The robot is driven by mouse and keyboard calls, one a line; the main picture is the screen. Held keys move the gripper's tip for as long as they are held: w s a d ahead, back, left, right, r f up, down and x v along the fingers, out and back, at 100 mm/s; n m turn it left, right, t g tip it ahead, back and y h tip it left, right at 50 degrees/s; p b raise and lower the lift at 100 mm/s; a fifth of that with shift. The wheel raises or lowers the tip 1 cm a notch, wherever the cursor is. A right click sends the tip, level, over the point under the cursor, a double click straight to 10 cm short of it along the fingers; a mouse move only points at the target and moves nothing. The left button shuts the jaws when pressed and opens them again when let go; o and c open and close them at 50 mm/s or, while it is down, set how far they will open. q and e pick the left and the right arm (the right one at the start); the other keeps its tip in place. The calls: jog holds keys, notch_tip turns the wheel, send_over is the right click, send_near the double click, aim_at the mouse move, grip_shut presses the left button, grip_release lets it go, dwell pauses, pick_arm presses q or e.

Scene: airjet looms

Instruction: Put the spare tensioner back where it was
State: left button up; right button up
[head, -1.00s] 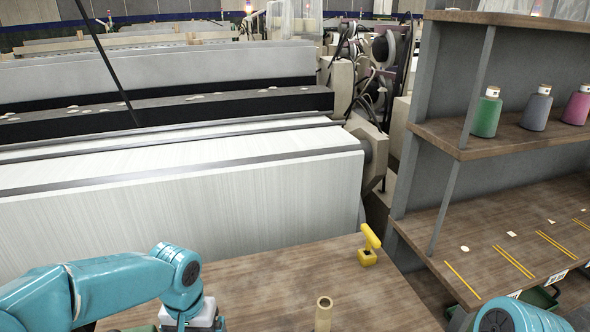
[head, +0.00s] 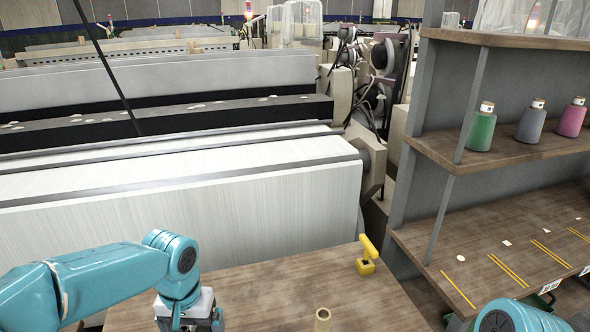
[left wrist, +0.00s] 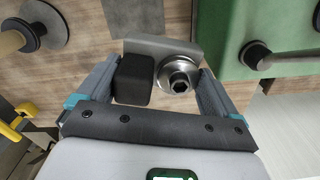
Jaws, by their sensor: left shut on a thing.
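The spare tensioner (left wrist: 178,76) shows in the left wrist view as a grey metal bracket with a black block and a round silver disc with a dark-centred nut. My left gripper (left wrist: 158,80) is shut on it, with one finger on each side. In the head view my left gripper's body (head: 188,312) is at the bottom edge over the front of the wooden table (head: 270,285), and the tensioner cannot be made out there. My right gripper is out of view; only a teal part of my right arm shows at the bottom right.
A yellow tool (head: 367,257) stands near the table's right corner. A cardboard tube (head: 322,321) stands at the front. In the wrist view a green surface (left wrist: 235,40) lies at right, and a round-ended rod (left wrist: 40,25) at left. A shelf (head: 480,230) with marked slots is right.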

pick_arm(q)
notch_tip(320, 180, down, 10)
jog(key=b, duration=0.4)
jog(key=shift+w+f, duration=0.1)
notch_tip(320, 180, up, 14)
jog(key=p, duration=0.7)
jog(key=shift+f, duration=0.15)
notch_tip(320, 180, down, 14)
jog(key=b, duration=0.7)
notch_tip(320, 180, up, 14)
jog(key=p, duration=0.7)
jog(key=shift+f, duration=0.15)
jog(key=shift+f+b, duration=0.3)
notch_tip(320, 180, down, 13)
jog(key=b, duration=0.7)
jog(key=shift+f, duration=0.2)
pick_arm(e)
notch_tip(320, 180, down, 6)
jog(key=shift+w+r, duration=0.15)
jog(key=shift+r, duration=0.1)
